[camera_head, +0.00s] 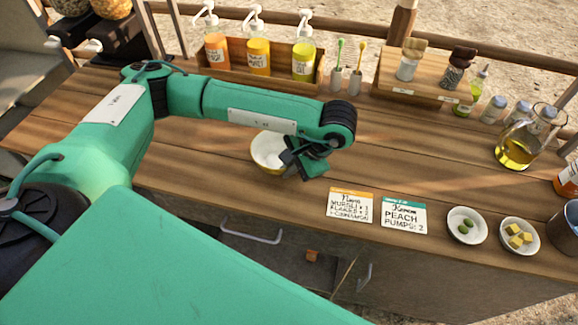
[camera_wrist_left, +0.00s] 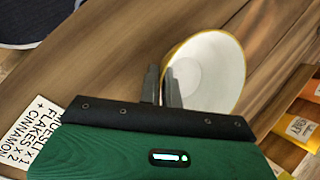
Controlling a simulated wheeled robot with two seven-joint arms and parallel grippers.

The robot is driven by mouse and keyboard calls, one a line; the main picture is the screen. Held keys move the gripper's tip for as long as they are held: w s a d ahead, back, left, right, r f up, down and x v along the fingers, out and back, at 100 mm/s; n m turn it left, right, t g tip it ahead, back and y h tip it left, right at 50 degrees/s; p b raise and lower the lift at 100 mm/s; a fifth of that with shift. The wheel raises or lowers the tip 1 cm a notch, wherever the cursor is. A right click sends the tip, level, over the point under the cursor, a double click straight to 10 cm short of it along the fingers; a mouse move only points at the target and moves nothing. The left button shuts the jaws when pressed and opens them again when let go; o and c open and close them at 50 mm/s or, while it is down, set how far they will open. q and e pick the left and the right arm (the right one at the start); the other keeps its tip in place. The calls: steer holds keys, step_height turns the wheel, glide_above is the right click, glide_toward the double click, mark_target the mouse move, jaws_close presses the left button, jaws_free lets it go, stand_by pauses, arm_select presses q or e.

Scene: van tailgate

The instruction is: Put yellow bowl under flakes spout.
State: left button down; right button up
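The yellow bowl (camera_head: 265,152), white inside with a yellow rim, is on the wooden counter near the middle, partly hidden by my left gripper. My left gripper (camera_head: 300,160) is at the bowl's right side. In the left wrist view, the fingers (camera_wrist_left: 163,88) are close together with the near rim of the bowl (camera_wrist_left: 212,70) between them, one finger inside and one outside. Two dispensers with grainy contents (camera_head: 112,8) stand at the top left, with pale spouts (camera_head: 90,45) below; I cannot read which holds flakes. My right gripper is out of view.
A wooden rack (camera_head: 275,83) with pump bottles stands at the back. Order cards (camera_head: 350,205), small dishes (camera_head: 467,225) and an oil jug (camera_head: 517,150) are to the right. One card lists muesli, flakes and cinnamon. The counter left of the bowl looks clear beneath my arm.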

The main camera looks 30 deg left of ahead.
arm_select(q)
steer(key=shift+f, duration=0.15)
steer(key=c, duration=1.6)
jaws_free()
